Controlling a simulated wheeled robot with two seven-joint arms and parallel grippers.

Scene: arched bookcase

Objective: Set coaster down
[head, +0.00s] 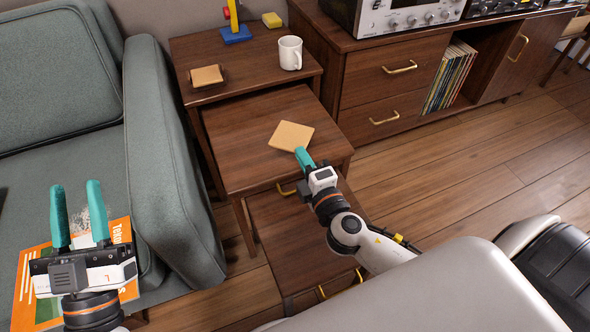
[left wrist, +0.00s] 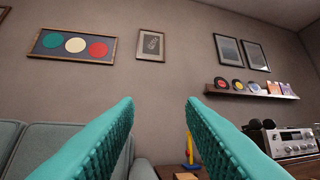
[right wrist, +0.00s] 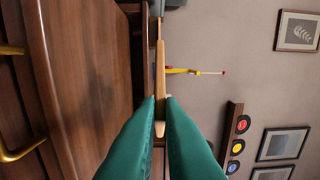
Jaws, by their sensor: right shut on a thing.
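A tan square coaster (head: 291,136) is at the middle table of the nested wooden set, near its right side. My right gripper (head: 303,156) is shut on the coaster's near corner. In the right wrist view the coaster (right wrist: 160,75) shows edge-on between the fingertips (right wrist: 160,105), beside the wooden top (right wrist: 85,60). I cannot tell whether it touches the middle tabletop (head: 235,150). My left gripper (head: 80,212) is open and empty above the sofa seat; its spread fingers also show in the left wrist view (left wrist: 160,115).
The highest table (head: 245,65) holds a white mug (head: 290,53), a coaster holder (head: 206,76), a yellow block (head: 272,20) and a blue-based toy (head: 235,35). The lowest table (head: 300,245) lies below my right arm. A grey-green sofa (head: 165,170) stands left, a cabinet (head: 400,80) right.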

